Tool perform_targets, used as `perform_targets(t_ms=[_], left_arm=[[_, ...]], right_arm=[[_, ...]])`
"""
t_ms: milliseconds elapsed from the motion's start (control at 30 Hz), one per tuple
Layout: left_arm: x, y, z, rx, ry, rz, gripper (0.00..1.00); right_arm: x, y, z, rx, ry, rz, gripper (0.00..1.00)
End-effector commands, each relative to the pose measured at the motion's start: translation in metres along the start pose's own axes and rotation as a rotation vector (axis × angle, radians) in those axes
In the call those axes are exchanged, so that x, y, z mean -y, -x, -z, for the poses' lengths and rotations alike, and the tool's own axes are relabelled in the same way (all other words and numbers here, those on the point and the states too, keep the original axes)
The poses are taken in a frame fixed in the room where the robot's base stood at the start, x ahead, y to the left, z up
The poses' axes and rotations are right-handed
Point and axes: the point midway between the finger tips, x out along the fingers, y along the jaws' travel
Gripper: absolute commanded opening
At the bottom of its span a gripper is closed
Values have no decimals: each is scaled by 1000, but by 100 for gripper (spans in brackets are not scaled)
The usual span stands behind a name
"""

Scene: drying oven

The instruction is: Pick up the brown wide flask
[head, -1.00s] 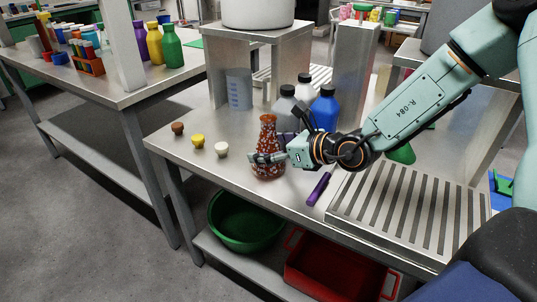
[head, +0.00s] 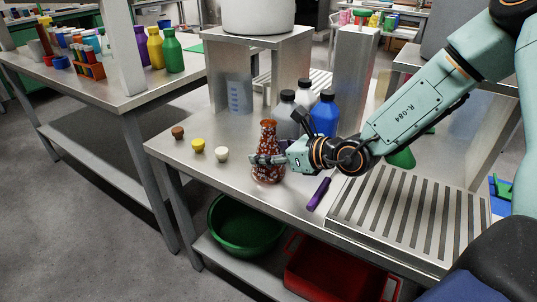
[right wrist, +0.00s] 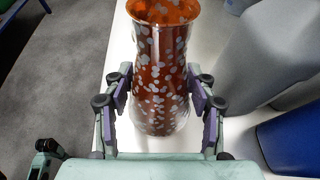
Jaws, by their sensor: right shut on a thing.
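The brown wide flask (head: 268,145) stands upright on the steel table, reddish-brown with pale speckles and an open mouth. It also fills the middle of the right wrist view (right wrist: 162,75). My right gripper (head: 268,159) reaches it from the right. In the right wrist view its two purple-padded fingers (right wrist: 160,100) sit on either side of the flask body, shut on it. My left gripper is not in view.
Grey bottles (head: 284,112) and a blue bottle (head: 325,114) stand close behind the flask. Several small stoppers (head: 198,146) lie to its left. A purple-handled tool (head: 319,194) and a slatted steel plate (head: 410,214) are to the right. A beaker (head: 238,95) stands behind.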

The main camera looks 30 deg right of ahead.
Motion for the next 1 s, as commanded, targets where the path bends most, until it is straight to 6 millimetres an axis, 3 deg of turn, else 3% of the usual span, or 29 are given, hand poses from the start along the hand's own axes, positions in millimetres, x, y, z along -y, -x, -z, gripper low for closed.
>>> perform_targets(t_ms=[267,1000], left_arm=[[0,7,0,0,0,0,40],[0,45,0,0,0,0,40]], right_arm=[[0,5,-12,2,0,0,18],[0,31,-76,2,0,1,18]])
